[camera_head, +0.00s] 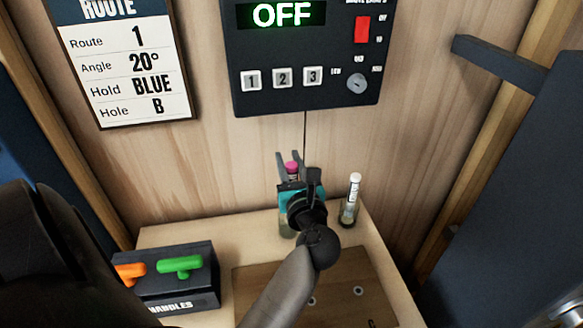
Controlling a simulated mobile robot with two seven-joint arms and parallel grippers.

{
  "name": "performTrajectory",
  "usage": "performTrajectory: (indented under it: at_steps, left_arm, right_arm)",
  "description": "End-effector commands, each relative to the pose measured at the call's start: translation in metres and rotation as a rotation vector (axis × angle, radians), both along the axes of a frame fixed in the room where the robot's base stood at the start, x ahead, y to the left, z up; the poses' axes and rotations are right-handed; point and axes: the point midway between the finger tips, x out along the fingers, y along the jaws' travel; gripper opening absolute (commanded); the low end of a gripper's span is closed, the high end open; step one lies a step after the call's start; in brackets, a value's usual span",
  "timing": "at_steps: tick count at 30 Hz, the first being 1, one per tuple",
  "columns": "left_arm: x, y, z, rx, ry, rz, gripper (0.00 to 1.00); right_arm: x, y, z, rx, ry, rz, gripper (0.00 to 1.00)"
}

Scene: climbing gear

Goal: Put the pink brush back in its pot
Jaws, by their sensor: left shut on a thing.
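The pink brush (292,167) shows only as a pink end beyond my left gripper (296,172), between its fingers. The gripper is shut on it above the back of the wooden shelf. The gripper and wrist hide most of the brush. Part of a clear pot (286,227) shows below the gripper, mostly hidden. I cannot tell whether the brush's lower end is inside it. My right gripper is not in view.
A white-topped brush (354,184) stands in a clear pot (347,216) to the right, close to my gripper. A dark box (190,302) with orange and green handles sits at left. A brown board (355,270) lies in front on the shelf (215,231). A control panel (305,100) reads OFF.

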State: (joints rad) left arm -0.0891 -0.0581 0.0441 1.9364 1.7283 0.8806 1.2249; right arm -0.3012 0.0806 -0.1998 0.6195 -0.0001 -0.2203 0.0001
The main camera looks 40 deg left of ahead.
Motion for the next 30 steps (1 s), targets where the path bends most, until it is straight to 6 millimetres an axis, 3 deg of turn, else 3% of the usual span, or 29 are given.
performTrajectory:
  at_steps: [14,30]
  left_arm:
    - [0.03,0.038,-0.007,0.003,-0.001,0.002,0.0]
    - [0.029,0.036,-0.067,0.001,0.001,-0.001,0.0]
  right_arm:
    - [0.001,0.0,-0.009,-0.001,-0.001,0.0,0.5]
    - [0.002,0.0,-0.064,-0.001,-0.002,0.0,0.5]
